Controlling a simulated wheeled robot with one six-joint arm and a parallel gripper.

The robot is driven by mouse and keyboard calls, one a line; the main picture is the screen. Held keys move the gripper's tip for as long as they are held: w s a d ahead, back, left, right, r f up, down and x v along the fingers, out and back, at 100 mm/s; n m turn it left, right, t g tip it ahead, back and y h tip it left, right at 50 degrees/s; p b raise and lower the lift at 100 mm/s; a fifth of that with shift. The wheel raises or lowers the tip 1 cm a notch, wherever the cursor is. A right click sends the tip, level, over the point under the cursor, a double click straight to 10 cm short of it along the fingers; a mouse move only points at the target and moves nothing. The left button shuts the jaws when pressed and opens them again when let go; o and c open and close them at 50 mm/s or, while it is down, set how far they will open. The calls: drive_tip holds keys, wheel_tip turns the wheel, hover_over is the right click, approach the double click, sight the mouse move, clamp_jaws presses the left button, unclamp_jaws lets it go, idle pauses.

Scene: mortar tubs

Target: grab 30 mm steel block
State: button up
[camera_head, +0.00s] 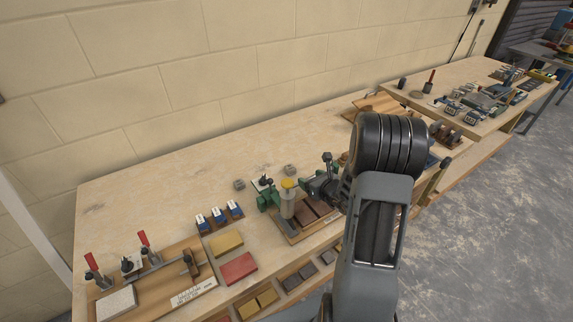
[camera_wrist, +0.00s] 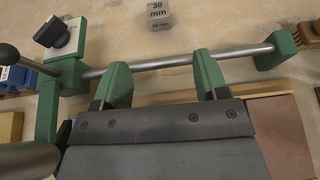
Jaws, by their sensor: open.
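The 30 mm steel block is a small grey cube (camera_wrist: 159,16) with "30 mm" on its top face, at the top middle of the wrist view. In the head view a small grey block (camera_head: 290,170), which looks like the same one, stands on the bench toward the wall. My gripper (camera_wrist: 162,62) has two green fingers apart, with nothing between them but a view of a steel rod and the bench. The block lies beyond the fingertips, apart from them.
A steel rod (camera_wrist: 165,63) with green end pieces crosses just beyond my fingers. A black knob on a white plate (camera_wrist: 60,33) stands left of the block. Another small grey block (camera_head: 239,184) is farther left. Bare bench lies around the 30 mm block.

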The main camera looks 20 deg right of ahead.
drive_tip(key=p, duration=0.1)
approach(290, 167)
drive_tip(key=x, duration=0.3)
drive_tip(key=shift+f, duration=0.25)
drive_tip(key=shift+p+x, duration=0.9)
drive_tip(key=shift+x, duration=1.7)
drive_tip(key=shift+r, duration=0.1)
drive_tip(key=c, duration=1.1)
drive_tip(key=shift+c, duration=0.4)
drive_tip(key=shift+r, duration=0.2)
